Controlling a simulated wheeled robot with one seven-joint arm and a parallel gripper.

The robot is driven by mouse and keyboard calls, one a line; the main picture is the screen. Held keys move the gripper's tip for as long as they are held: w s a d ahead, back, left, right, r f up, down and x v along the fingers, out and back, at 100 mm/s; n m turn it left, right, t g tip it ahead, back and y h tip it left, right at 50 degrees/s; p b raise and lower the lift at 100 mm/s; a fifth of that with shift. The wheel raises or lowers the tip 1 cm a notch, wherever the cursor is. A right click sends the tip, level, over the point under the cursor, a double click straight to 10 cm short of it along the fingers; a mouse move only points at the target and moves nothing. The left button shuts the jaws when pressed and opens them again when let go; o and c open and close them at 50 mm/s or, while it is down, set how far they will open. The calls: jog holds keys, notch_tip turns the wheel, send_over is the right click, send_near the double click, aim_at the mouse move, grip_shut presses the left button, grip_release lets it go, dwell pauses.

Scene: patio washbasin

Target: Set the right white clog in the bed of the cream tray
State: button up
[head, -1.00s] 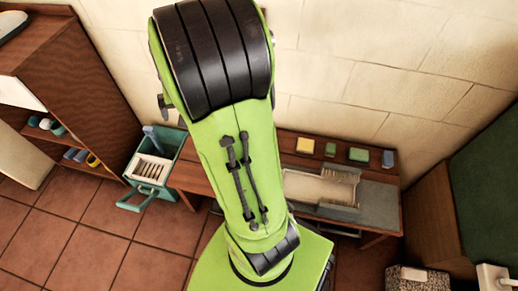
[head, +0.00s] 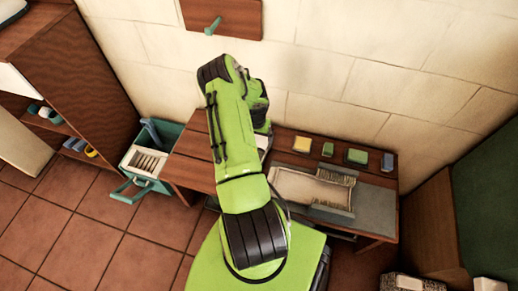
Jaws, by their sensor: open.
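The cream tray (head: 298,187) lies on the bench right of my arm, its left end close to the arm. Brush-like bristled pieces show along its right side. No right white clog can be made out for certain. My arm rises from the lower middle, bends, and its far end hangs over the bench left of the tray. My gripper is hidden behind the arm links, so its jaws and anything by them cannot be seen. A small pale patch beside the arm's end is too small to identify.
The wooden bench (head: 190,165) has a yellow block (head: 302,145), green blocks and a blue block (head: 388,161) along its back. A teal crate (head: 148,186) stands left of it. A brown shelf (head: 85,75) is farther left. A wall panel with a teal peg (head: 213,25) is above.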

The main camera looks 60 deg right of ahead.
aim_at(258, 145)
jog(key=f+b, duration=0.1)
jog(key=f, duration=0.2)
jog(key=f+b, duration=0.1)
jog(key=f, duration=0.2)
jog(key=d+f+b, duration=0.1)
jog(key=f, duration=0.2)
jog(key=shift+w+f, duration=0.15)
jog(key=shift+f, duration=0.05)
jog(key=shift+r, duration=0.1)
